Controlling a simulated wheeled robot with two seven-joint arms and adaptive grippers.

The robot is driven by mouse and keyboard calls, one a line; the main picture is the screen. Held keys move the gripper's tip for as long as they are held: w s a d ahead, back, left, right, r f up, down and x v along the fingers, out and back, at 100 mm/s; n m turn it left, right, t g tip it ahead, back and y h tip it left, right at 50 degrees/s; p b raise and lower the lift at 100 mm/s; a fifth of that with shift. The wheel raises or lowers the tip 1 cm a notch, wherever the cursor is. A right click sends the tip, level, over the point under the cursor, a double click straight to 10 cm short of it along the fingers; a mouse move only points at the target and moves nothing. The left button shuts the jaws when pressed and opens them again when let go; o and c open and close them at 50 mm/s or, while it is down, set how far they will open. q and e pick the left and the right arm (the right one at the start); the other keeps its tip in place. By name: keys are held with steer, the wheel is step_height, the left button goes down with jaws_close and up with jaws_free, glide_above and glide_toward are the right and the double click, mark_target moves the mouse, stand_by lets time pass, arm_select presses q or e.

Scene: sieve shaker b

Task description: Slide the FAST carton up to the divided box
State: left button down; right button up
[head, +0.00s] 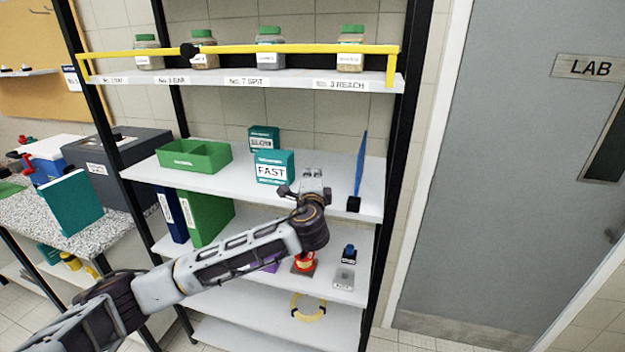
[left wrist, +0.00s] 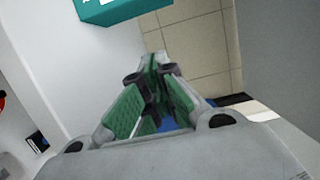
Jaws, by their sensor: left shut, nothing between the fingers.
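The teal FAST carton (head: 272,167) stands upright on the middle shelf, its label facing out. Its teal edge also shows at the top of the left wrist view (left wrist: 118,8). The green divided box (head: 194,156) sits on the same shelf to the left, with a clear gap between it and the carton. My left gripper (head: 312,176) is at the shelf just right of the FAST carton. Its fingers show in the left wrist view (left wrist: 155,90), shut and empty. I cannot tell whether it touches the carton. My right gripper is out of view.
A second teal carton (head: 264,138) stands behind the FAST carton. A blue upright panel (head: 360,165) stands at the right end of the shelf (head: 225,181). A yellow rail (head: 238,50) runs before the jars above. Black shelf posts flank the unit.

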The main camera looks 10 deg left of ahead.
arm_select(q)
steer(key=x, duration=0.2)
steer(key=shift+w+a+r, duration=0.1)
steer(key=shift+w+a, duration=0.05)
steer(key=shift+w, duration=0.15)
steer(key=shift+s+a+p, duration=0.1)
steer(key=shift+a+p, duration=0.7)
steer(key=shift+a, duration=1.1)
steer(key=shift+a, duration=0.15)
steer(key=shift+a+f, duration=0.2)
steer(key=shift+a, duration=0.1)
steer(key=a, duration=0.5)
steer(key=a+b, duration=0.1)
steer(key=a, duration=0.9)
steer(key=shift+w, duration=0.3)
steer(key=shift+r, duration=0.1)
